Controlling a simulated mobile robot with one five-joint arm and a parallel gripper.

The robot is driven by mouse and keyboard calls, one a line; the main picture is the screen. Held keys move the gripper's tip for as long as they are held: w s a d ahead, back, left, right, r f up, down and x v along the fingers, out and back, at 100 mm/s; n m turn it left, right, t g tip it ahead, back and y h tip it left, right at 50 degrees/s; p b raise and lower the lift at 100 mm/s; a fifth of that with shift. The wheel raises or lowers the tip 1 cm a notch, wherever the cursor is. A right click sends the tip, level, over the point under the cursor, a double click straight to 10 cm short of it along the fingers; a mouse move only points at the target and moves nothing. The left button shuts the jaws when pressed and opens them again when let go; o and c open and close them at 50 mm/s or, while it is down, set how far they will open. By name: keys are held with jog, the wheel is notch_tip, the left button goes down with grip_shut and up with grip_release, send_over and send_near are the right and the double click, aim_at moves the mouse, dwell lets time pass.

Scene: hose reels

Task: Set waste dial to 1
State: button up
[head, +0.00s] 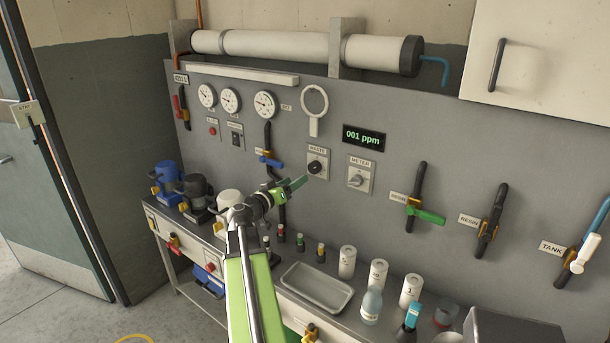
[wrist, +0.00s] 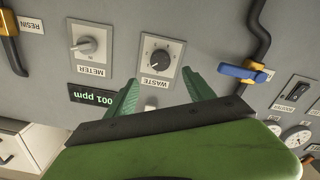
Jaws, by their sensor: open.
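The waste dial (head: 316,168) is a black round knob on a light square plate labelled WASTE, on the grey wall panel. In the wrist view the dial (wrist: 160,58) shows upside down, with marks around it, just beyond and between my fingertips. I cannot read which mark its pointer is on. My gripper (head: 297,185) has green fingers and is in front of the panel, a little left of and below the dial. In the wrist view my gripper (wrist: 165,88) is open, its fingers apart with nothing between them. I cannot tell whether they touch the plate.
The meter dial (head: 356,180) is right of the waste dial, below a display (head: 364,138) reading 001 ppm. A blue-handled valve (head: 270,160) is to the left. The bench below holds a tray (head: 317,289), white canisters (head: 378,273) and bottles.

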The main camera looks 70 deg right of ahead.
jog(key=v, duration=0.6)
jog(key=shift+a, duration=0.25)
jog(key=w+a+f+n+t, duration=0.1)
jog(key=w+a+n+t, duration=0.15)
jog(key=w+a, duration=0.6)
jog(key=w+a+f+n+t, duration=0.1)
jog(key=w+a+t, duration=0.3)
jog(key=w, duration=0.7)
jog(key=w+a+f+n+t+y, duration=0.1)
jog(key=w+a+f+y, duration=0.25)
jog(key=a, duration=0.65)
jog(key=w+a+f+n+t+y, duration=0.1)
jog(key=w+a+f+y, duration=0.1)
jog(key=w+a+f, duration=0.5)
jog(key=s+a+f+n+g+y, duration=0.1)
jog(key=s+a+f+n+y, duration=0.1)
jog(key=a, duration=0.9)
jog(key=s+a+f+n+g+y, duration=0.1)
jog(key=s+a+f+n+y, duration=0.2)
jog(key=a, duration=0.9)
jog(key=s+a+f+n+g+y, duration=0.2)
jog(key=a+f+n+y, duration=0.3)
jog(key=a, duration=0.7)
jog(key=shift+s+f+y, duration=0.45)
jog(key=shift+f+y, duration=0.2)
jog(key=shift+y, duration=0.3)
